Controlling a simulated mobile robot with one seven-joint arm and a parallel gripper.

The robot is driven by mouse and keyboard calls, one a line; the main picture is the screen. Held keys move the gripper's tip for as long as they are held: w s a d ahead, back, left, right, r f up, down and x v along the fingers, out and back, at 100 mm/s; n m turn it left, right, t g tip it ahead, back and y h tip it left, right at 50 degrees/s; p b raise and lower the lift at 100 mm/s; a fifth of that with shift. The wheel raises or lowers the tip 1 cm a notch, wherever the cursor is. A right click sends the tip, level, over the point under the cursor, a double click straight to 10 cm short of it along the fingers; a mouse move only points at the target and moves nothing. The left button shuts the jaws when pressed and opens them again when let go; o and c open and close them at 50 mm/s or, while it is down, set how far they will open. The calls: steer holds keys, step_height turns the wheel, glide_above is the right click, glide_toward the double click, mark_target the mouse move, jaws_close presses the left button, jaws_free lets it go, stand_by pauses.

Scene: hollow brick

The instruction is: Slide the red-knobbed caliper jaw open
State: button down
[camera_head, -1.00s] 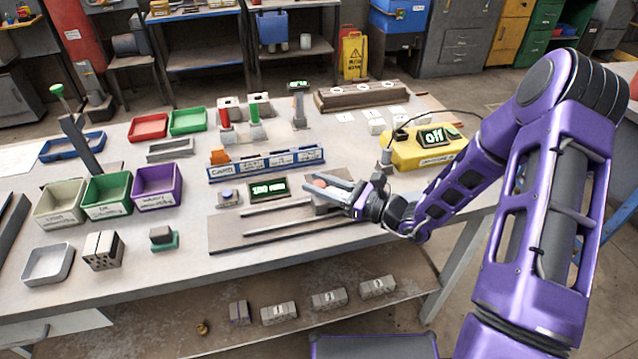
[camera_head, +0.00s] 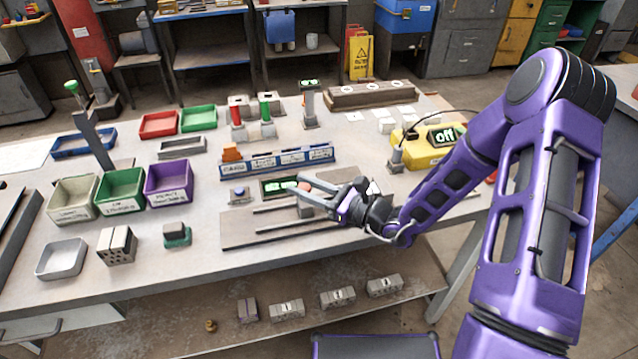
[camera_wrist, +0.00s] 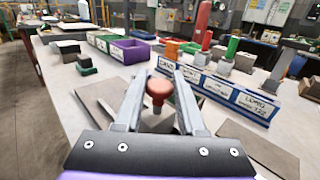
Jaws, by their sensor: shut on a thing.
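The caliper is a brown base plate (camera_head: 238,232) with two thin grey rails, on the front part of the bench. Its red knob (camera_head: 304,187) shows between my gripper's fingers (camera_head: 316,192). In the wrist view the round red knob (camera_wrist: 159,88) sits between the two grey fingers (camera_wrist: 160,95), which are shut on it.
A small box with a blue button (camera_head: 238,195) stands left of the display. A blue labelled rack (camera_head: 280,162) runs behind it. A yellow box reading "off" (camera_head: 430,145) stands at right. Green (camera_head: 120,190) and purple bins (camera_head: 168,183) stand at left. The plate's left part is clear.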

steer(key=shift+s+a, duration=0.25)
steer(key=shift+a, duration=0.55)
steer(key=c, duration=0.5)
jaws_free()
steer(key=v, duration=1.7)
steer(key=shift+d, duration=0.2)
